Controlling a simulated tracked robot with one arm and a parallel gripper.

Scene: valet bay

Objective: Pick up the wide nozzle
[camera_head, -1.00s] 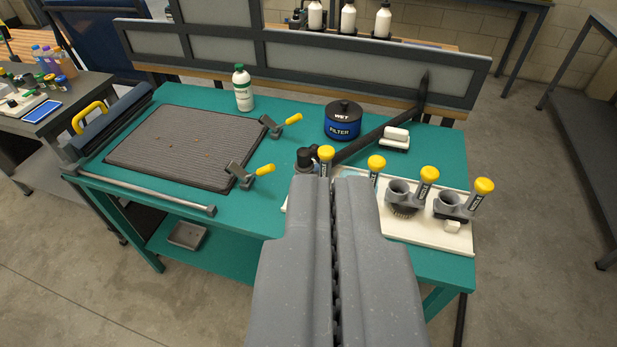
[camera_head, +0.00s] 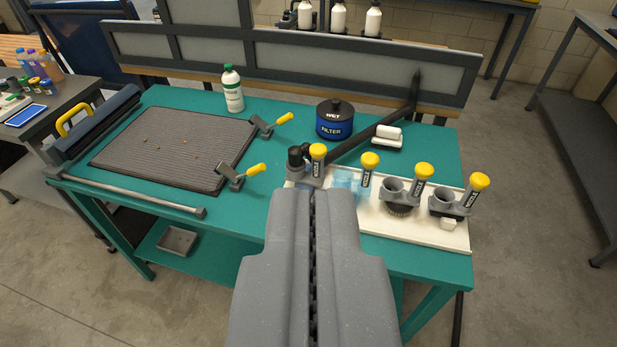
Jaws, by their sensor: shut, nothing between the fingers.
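Several yellow-capped nozzles stand in a row on a white tray (camera_head: 430,238) at the right of the teal bench. From left to right they are a dark grey one (camera_head: 305,165), one with a clear blue body (camera_head: 350,185), a grey one with a round brush (camera_head: 398,197) and a grey one with a flat head (camera_head: 450,203). Their labels are too small to read, so I cannot tell which is the wide nozzle. My gripper (camera_head: 312,197) is shut and empty, in front of the tray's left part, and hides some of it. It touches no nozzle that I can see.
A blue filter tub (camera_head: 335,120), a long dark hose tube (camera_head: 375,130) and a white block (camera_head: 387,136) lie behind the tray. A ribbed mat (camera_head: 175,148), two yellow-handled clamps (camera_head: 250,172) and a white bottle (camera_head: 232,90) are to the left. A low grey-framed panel (camera_head: 350,65) backs the bench.

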